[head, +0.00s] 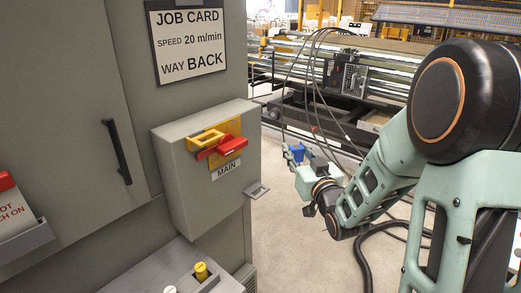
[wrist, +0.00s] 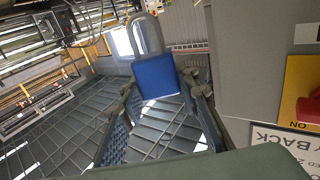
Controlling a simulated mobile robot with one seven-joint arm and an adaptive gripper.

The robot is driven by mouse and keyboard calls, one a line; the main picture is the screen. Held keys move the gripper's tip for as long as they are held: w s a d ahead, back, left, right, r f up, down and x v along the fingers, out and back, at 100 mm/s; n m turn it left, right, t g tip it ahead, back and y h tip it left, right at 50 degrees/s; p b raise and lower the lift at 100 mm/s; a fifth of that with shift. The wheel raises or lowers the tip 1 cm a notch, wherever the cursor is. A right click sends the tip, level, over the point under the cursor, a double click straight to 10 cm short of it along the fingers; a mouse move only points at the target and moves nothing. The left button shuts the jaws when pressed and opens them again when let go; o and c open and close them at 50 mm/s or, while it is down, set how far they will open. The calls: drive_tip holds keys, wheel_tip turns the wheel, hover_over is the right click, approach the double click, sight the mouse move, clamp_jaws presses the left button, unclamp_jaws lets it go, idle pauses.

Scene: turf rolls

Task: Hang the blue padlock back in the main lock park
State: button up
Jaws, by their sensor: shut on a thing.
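The blue padlock (head: 298,152) is held in the air by my gripper (head: 291,158), right of the grey MAIN switch box. In the wrist view the padlock's blue body (wrist: 157,77) is between the fingers of my gripper (wrist: 160,86), which is shut on it. Its grey shackle (wrist: 145,34) sticks out beyond the fingertips and looks closed. A small grey bracket with an opening (head: 257,190), apparently the main lock park, juts from the lower right of the MAIN box (head: 190,190). Padlock and bracket are apart. The bracket cannot be made out in the wrist view.
The MAIN switch's red handle (head: 221,148) lies across a yellow plate on the box front. A job card (head: 188,42) hangs above. A red-topped holder (head: 22,222) is at the far left. Open floor lies right of the box; machinery stands behind.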

drive_tip(key=a+n+g+y, duration=0.1)
drive_tip(key=a+n+y, duration=0.1)
drive_tip(key=a, duration=0.1)
drive_tip(key=s+a+r+n+g+y+b, duration=0.1)
drive_tip(key=a+n+g+y, duration=0.1)
drive_tip(key=a+y, duration=0.1)
drive_tip(key=a+r+n+g+y+b, duration=0.1)
drive_tip(key=a+n+y, duration=0.1)
drive_tip(key=a+y, duration=0.1)
drive_tip(key=shift+s+a+r+g, duration=0.1)
drive_tip(key=shift+s+r+g, duration=0.2)
drive_tip(key=shift+g, duration=0.1)
drive_tip(key=shift+s+a+f+n+g+y, duration=0.2)
drive_tip(key=shift+s+a+n+g+y, duration=0.4)
drive_tip(key=shift+g, duration=0.2)
drive_tip(key=shift+f, duration=0.1)
drive_tip(key=b, duration=0.5)
hover_over(249, 177)
drive_tip(key=v, duration=0.4)
drive_tip(key=shift+w+a+f, duration=0.1)
drive_tip(key=shift+f, duration=1.35)
drive_tip(key=shift+w+a+f, duration=0.1)
drive_tip(key=shift+f, duration=1.3)
drive_tip(key=shift+f+b, duration=1.6)
drive_tip(key=shift+f, duration=0.95)
drive_tip(key=o, duration=1.3)
drive_tip(key=v, duration=1.2)
